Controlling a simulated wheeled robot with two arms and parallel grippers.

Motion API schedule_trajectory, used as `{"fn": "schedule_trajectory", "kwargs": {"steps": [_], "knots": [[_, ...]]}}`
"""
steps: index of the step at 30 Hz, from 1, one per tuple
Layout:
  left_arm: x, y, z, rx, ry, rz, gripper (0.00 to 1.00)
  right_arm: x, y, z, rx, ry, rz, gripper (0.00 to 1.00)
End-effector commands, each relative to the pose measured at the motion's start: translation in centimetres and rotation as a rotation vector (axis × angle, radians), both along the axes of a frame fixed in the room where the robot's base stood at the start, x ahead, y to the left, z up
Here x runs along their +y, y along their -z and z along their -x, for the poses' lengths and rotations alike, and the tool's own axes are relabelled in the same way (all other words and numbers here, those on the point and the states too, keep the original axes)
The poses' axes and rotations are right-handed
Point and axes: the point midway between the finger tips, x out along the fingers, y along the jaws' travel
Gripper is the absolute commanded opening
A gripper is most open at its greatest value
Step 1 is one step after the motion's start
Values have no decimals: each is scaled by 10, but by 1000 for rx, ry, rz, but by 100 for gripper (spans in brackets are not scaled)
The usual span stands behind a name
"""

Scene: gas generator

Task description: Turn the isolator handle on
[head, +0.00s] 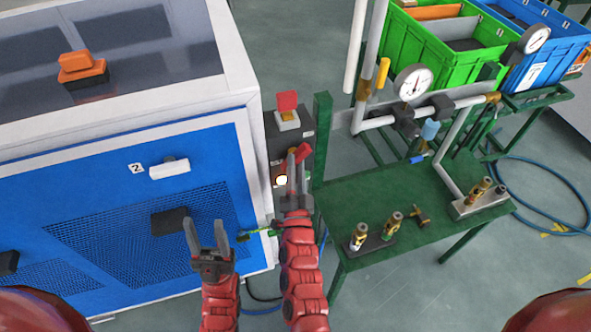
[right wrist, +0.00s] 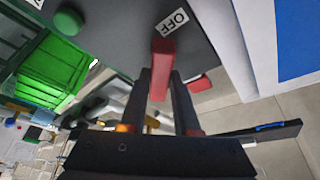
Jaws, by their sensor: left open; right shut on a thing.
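The isolator handle (head: 303,153) is a red bar on a dark grey control box (head: 306,132) beside the blue-and-white cabinet. My right gripper (head: 296,162) is at the box face, shut on the handle. In the right wrist view the handle (right wrist: 162,62) sits between both fingers, its end pointing at a white OFF label (right wrist: 172,22). The ON label is not visible. My left gripper (head: 204,222) is open and empty, in front of the cabinet's mesh panel, left of the box.
The cabinet (head: 200,150) is close on the left. A green table (head: 390,190) with valves and gauges stands right, with green (head: 440,55) and blue crates behind.

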Motion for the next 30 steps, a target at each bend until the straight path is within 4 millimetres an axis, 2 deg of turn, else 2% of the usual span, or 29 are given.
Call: {"fn": "schedule_trajectory", "kwargs": {"steps": [1,18,30], "knots": [[0,7,0,0,0,0,50,0,5,0,-14,-2,47,0],[0,39,0,0,0,0,50,-4,6,-1,-173,-1,533,0],[0,50,0,0,0,0,50,-5,7,-2,-227,-4,721,0]]}}
